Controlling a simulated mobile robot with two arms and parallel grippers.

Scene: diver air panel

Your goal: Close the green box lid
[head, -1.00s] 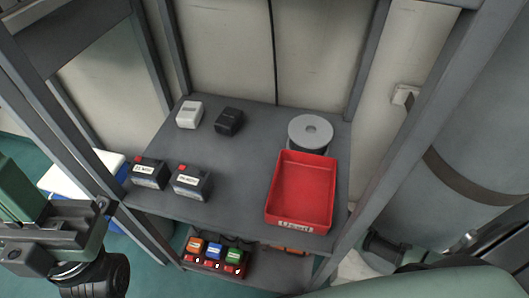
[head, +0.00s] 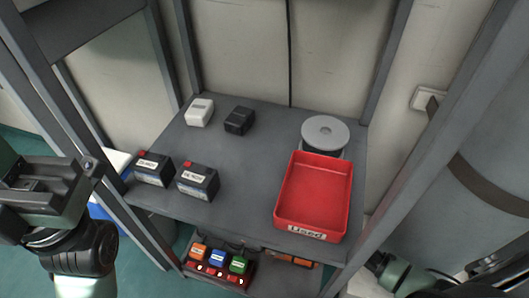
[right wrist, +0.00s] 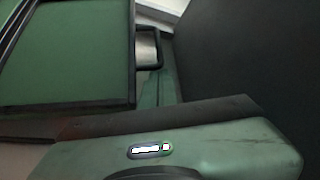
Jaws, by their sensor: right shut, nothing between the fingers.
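A small green block (head: 240,263) with a pale label sits in a row on the lower shelf; I cannot tell whether it has a lid. In the right wrist view, a flat green panel (right wrist: 65,55) with a dark rim fills the upper left, with a dark loop (right wrist: 148,47) beside it. I cannot tell whether this panel is the box lid. My left gripper (head: 50,187) is at the left edge, away from the shelves; its finger opening is unclear. The fingers of my right gripper do not show in either view.
A red tray (head: 312,229) marked "Used", a grey spool (head: 325,131), two labelled dark batteries (head: 153,169) and two small blocks, white (head: 200,111) and black (head: 239,121), stand on the grey shelf. Frame posts flank it. A large grey cylinder (head: 460,215) stands right.

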